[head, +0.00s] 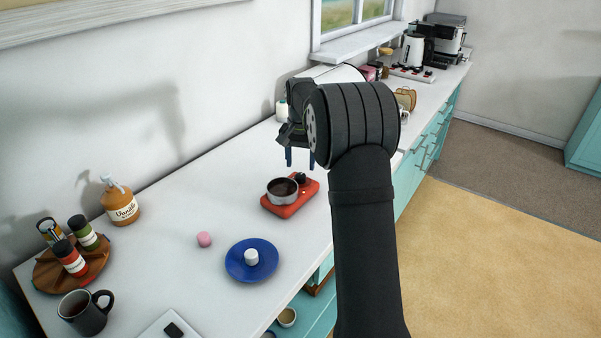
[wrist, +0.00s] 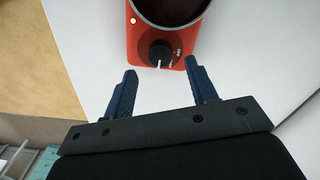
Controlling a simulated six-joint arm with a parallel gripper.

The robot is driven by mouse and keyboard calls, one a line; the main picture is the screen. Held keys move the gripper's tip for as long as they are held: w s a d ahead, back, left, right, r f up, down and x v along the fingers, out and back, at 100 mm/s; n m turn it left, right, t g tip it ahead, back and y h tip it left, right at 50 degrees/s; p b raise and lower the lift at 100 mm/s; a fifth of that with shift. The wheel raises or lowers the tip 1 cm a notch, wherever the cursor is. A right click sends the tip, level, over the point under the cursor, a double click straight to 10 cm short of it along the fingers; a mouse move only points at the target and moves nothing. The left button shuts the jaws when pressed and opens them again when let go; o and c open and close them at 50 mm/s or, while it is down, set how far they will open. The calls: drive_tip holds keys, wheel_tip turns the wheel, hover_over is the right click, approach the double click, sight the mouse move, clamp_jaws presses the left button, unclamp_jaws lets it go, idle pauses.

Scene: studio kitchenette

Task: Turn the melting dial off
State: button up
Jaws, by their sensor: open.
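The melting dial is a black knob (wrist: 160,54) on the orange-red melting unit (head: 289,204). In the head view the dial (head: 301,178) shows at the unit's far end, behind the pot. A steel pot (head: 282,197) with dark brown contents sits on the unit. In the wrist view, the pot (wrist: 170,8) is cut off by the top edge. My gripper (wrist: 160,88) is open and empty, its two blue fingers apart, with the dial ahead between them and not touched. In the head view my gripper (head: 300,157) is above the counter beyond the unit.
A blue plate (head: 233,266) holds a white piece (head: 251,257). A pink piece (head: 204,239) lies on the counter. A vanilla bottle (head: 120,203), a wooden spice tray (head: 48,276) and a dark mug (head: 86,312) stand left. Counter between them is clear.

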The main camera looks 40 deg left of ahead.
sight(300, 175)
drive_tip(key=shift+f, duration=2.25)
drive_tip(key=shift+c, duration=0.2)
drive_tip(key=c, duration=0.9)
